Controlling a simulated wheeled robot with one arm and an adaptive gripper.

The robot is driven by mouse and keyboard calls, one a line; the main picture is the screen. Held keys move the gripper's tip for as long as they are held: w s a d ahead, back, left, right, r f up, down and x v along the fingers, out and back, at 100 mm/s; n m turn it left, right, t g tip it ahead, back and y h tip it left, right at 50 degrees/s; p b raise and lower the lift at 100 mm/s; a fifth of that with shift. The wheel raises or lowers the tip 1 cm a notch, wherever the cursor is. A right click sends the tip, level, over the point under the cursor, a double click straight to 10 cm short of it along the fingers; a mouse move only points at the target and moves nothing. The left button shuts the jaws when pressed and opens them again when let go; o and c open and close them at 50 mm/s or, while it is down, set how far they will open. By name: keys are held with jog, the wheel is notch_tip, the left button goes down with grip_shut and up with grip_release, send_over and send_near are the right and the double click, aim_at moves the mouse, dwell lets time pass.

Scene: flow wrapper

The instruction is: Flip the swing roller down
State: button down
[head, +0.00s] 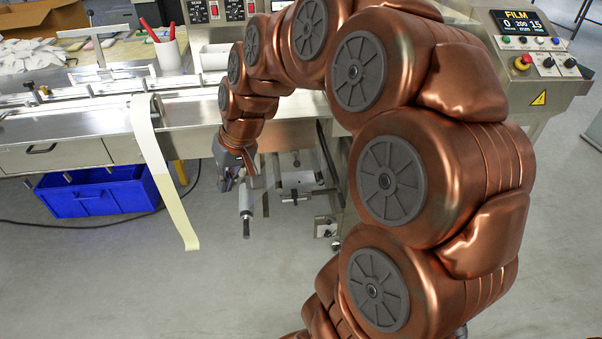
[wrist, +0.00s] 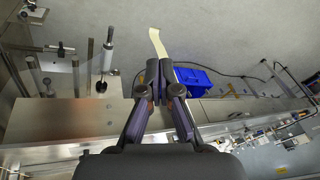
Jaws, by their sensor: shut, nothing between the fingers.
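A pale cylindrical roller with dark ends (head: 245,202), which looks like the swing roller, shows below the front of the machine in the head view. In the wrist view the roller (wrist: 107,52) is left of my fingers, with a gap between them. My gripper (head: 226,184) is shut and empty, pointing down just left of the roller's upper end in the head view. My fingertips (wrist: 159,74) are together in the wrist view. My gripper and wrist may hide part of the roller's mount in the head view. I cannot tell whether they touch it.
A cream film strip (head: 165,170) hangs from the machine's front edge, left of my gripper. A blue crate (head: 95,195) stands on the floor under the machine. Metal rods and brackets (head: 295,195) are right of the roller. The floor in front is clear.

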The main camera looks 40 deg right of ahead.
jog(key=w+d+f+m+t+b, duration=0.1)
jog(key=w+d+f+b, duration=0.2)
jog(key=d, duration=0.3)
jog(key=w+d+f+m+t+h+b, duration=0.1)
jog(key=w+d+f+b, duration=0.2)
jog(key=d, duration=0.2)
jog(key=w+d+f+m+t+b, duration=0.1)
jog(key=w+d+f+b, duration=0.15)
jog(key=d, duration=0.35)
jog(key=d+f+m+t+h+b, duration=0.1)
jog(key=d+f+b, duration=0.1)
jog(key=d, duration=0.7)
jog(key=d+f+m+t+h+b, duration=0.1)
jog(key=d+f+m+h+b, duration=0.1)
jog(key=d+f, duration=0.3)
jog(key=d+b, duration=0.1)
jog(key=d, duration=0.3)
jog(key=shift+s+d+f+m+b, duration=0.15)
jog(key=shift+s+d+m+b, duration=0.05)
jog(key=shift+s+m+b, duration=0.1)
jog(key=b+x, duration=0.2)
jog(key=x, duration=0.8)
jog(key=shift+f, duration=0.1)
